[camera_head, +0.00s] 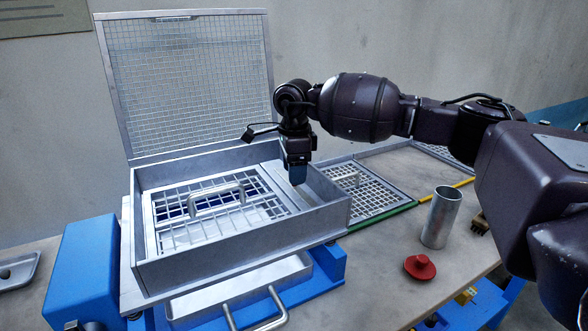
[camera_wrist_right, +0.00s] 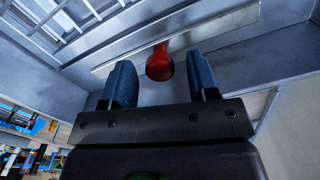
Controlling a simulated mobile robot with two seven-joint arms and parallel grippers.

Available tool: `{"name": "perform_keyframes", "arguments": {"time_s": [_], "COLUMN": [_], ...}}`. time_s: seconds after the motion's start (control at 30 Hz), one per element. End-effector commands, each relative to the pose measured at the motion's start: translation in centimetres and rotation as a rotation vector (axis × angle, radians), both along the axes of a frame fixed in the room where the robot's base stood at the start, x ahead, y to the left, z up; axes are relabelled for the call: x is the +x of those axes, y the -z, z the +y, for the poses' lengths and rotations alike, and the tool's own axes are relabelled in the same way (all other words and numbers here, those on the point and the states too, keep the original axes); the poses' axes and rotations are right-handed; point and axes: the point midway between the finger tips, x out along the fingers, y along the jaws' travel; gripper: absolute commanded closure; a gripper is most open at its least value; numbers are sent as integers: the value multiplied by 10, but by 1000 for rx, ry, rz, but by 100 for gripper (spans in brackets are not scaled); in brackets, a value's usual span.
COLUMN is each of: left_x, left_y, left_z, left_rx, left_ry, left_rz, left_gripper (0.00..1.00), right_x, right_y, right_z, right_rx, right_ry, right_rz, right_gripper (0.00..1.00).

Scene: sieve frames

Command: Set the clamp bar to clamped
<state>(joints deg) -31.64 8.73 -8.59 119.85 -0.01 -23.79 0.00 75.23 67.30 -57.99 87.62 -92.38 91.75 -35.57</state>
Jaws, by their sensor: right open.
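The clamp bar (camera_wrist_right: 190,38) is a flat metal strip inside the sieve box, with a red knob (camera_wrist_right: 160,62) on it in the right wrist view. In the head view the clamp bar is largely hidden behind my right gripper and the box wall. My right gripper (camera_head: 298,178) reaches down into the right end of the metal box (camera_head: 240,237). In the right wrist view its two blue fingers (camera_wrist_right: 162,84) are open, with the red knob between or just beyond them. I cannot tell whether they touch it. My left gripper is not in view.
A sieve frame with a handle (camera_head: 217,201) lies in the box. The mesh lid (camera_head: 190,85) stands open behind. To the right are another sieve frame (camera_head: 372,190), a metal cylinder (camera_head: 441,217) and a red knobbed cap (camera_head: 420,267).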

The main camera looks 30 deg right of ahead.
Motion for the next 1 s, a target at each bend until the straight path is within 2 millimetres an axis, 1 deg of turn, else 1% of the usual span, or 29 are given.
{"name": "perform_keyframes", "arguments": {"time_s": [0.2,0.23,0.57,0.77,0.87,1.0], "left_x": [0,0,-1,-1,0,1], "left_y": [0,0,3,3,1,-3], "left_z": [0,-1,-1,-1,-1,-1], "left_rx": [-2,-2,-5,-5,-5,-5], "left_ry": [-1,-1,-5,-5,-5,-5], "left_rz": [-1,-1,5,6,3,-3], "left_gripper": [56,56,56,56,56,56], "right_x": [0,0,0,0,1,2], "right_y": [0,0,0,0,-1,-2], "right_z": [0,0,0,2,11,32], "right_rx": [0,0,0,0,1,0], "right_ry": [0,0,0,-1,-3,-5], "right_rz": [0,0,0,0,0,-2], "right_gripper": [46,49,99,100,100,100]}}
